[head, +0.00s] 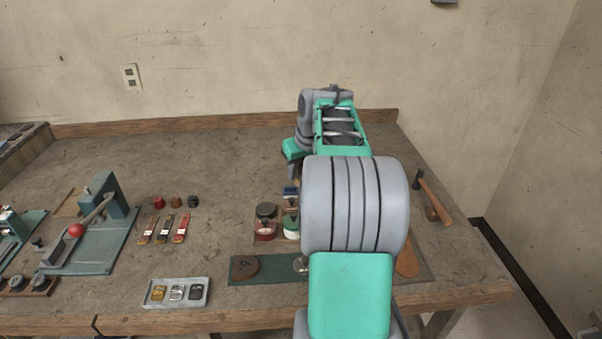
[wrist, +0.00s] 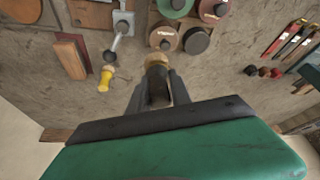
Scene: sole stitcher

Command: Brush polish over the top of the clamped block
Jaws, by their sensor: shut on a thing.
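In the wrist view my gripper (wrist: 158,92) is shut on a dark, short piece with a round tan end, which I take for the brush (wrist: 157,62). Its bristles cannot be made out. The brush is in front of the polish jars: a green one (wrist: 172,8), a red one (wrist: 212,12), a brown one (wrist: 163,36) and a dark one (wrist: 197,40). I cannot identify the clamped block with certainty. A grey metal fixture with a rod (wrist: 122,22) lies left of the jars. In the head view my arm hides much of that area.
Brown-red blocks (wrist: 70,56) and a yellow-handled tool (wrist: 105,80) lie left in the wrist view. In the head view a hammer (head: 434,196) lies right, a buckle tray (head: 177,292) in front, and a green press (head: 100,215) at left.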

